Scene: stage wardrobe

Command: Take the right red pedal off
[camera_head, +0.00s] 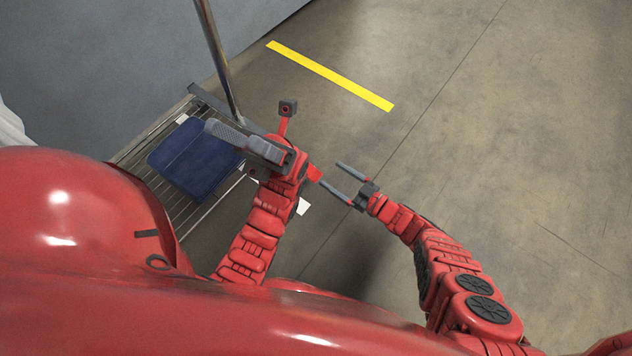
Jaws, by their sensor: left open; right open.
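A small bright red flat piece (314,173), which may be the right red pedal, shows just right of my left wrist. Most of it is hidden, and I cannot tell what it is attached to or how it is set. My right gripper (334,179) is open and empty, its fingers pointing left, with the lower fingertip close to this red piece. I cannot tell whether they touch. My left gripper (230,137) is open above the right side of the wire rack (192,218), pointing left, with nothing seen between its fingers. No other pedal shows.
A dark blue folded item (190,160) lies on the rack. A metal pole (218,55) rises at its far edge. A small white piece (304,206) is near my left forearm. The concrete floor to the right is clear, with a yellow stripe (330,75).

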